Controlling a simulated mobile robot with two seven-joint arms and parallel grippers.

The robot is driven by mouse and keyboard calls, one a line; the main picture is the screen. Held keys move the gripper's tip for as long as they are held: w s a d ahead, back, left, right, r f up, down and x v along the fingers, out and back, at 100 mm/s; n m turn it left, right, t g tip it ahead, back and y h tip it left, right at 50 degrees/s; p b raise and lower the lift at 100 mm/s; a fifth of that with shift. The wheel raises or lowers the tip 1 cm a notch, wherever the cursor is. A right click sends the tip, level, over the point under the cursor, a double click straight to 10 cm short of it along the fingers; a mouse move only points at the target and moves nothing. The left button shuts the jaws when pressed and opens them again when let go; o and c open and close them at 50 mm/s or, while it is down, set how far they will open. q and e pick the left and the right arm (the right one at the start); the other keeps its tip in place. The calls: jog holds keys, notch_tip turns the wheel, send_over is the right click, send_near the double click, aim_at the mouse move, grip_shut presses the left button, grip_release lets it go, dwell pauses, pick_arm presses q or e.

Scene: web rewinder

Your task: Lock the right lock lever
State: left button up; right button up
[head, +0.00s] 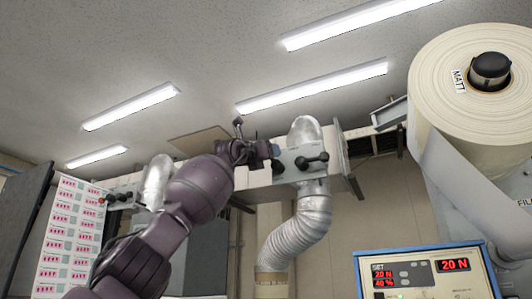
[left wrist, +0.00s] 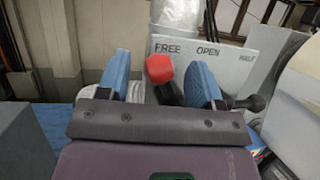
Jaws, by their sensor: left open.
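My left gripper (head: 266,150) is raised at the grey plate of the right-hand unit in the head view. In the left wrist view, its two blue fingers (left wrist: 160,64) are open. A lever with a red knob (left wrist: 160,69) and a dark shaft stands between the fingers, with gaps visible on both sides. The red knob is hidden behind my gripper in the head view. My right gripper is not in view.
A black knobbed handle (head: 312,162) sits just right of my gripper; it also shows in the left wrist view (left wrist: 256,102). A silver duct (head: 303,232) hangs below. A large film roll (head: 440,80) and a control box (head: 424,274) are at the right.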

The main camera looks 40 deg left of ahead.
pick_arm(q)
jog(key=c, duration=0.9)
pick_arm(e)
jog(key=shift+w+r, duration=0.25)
pick_arm(q)
jog(key=shift+f+n+b, duration=0.2)
jog(key=shift+n+b, duration=0.3)
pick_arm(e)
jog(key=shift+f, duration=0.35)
